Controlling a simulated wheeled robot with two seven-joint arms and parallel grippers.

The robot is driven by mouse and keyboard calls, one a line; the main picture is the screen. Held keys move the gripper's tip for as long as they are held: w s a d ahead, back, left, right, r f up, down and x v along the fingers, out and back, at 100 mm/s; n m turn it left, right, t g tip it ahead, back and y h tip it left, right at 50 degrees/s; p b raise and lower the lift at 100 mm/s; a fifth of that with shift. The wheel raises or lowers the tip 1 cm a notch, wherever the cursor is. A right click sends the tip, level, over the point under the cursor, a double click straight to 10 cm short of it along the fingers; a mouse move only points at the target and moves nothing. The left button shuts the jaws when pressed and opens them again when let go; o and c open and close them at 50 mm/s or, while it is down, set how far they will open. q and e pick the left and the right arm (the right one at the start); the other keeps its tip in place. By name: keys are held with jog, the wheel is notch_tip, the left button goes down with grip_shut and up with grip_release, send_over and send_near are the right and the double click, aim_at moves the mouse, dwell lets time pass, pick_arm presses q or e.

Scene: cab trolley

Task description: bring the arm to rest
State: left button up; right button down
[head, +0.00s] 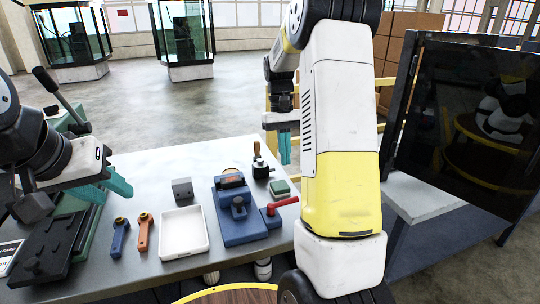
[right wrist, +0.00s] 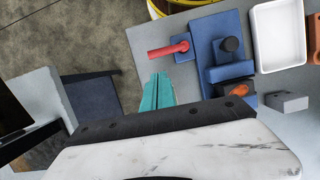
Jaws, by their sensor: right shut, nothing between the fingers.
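My right arm (head: 340,120), white and yellow, rises through the middle of the head view and hides part of the bench's right side. Its gripper (head: 284,150) shows behind it with teal fingers pointing down, above the bench's far right edge. In the right wrist view the teal fingers (right wrist: 158,92) are together with nothing between them, apart from the red-handled blue vise. My left gripper (head: 110,190) is at the left, above the bench beside a dark green-edged machine. Its teal fingers look spread apart and empty.
The grey bench (head: 160,165) holds a blue vise (head: 238,205), a white tray (head: 185,232), a grey block (head: 182,188), a blue tool (head: 120,237) and an orange tool (head: 144,231). A dark screen (head: 470,120) stands at right. Open floor lies beyond the bench.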

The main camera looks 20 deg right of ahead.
jog(key=s+a+r+t+y, duration=0.1)
jog(key=s+a+r+t, duration=0.3)
jog(key=s, duration=0.6)
jog(key=s+a+r+t+y, duration=0.1)
jog(key=s+a+r+t, duration=0.4)
jog(key=s, duration=0.4)
jog(key=shift+s+a+r+n+t, duration=0.35)
jog(key=shift+a+r, duration=0.45)
jog(key=shift+a, duration=0.25)
